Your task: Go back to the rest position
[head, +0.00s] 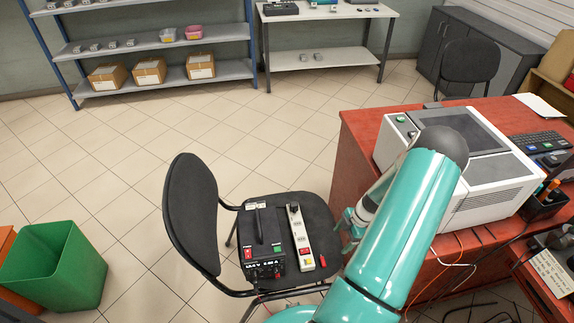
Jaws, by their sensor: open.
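My teal arm reaches up from the bottom of the head view, in front of the red desk (362,150). My gripper (347,222) shows only in part, to the left of the arm, between the chair and the desk. It is open, and I see nothing held in it. A black chair (192,215) stands to its left. On the chair's seat lie a black power unit (270,245) and a white power strip (301,240). The gripper appears close to the seat's right edge; the picture does not show whether they touch.
A white and grey machine (490,190) stands on the desk, close behind my arm in the picture. A green bin (55,265) is at the lower left. A shelf rack (150,42) and a side table (320,58) stand at the back. The tiled floor between is clear.

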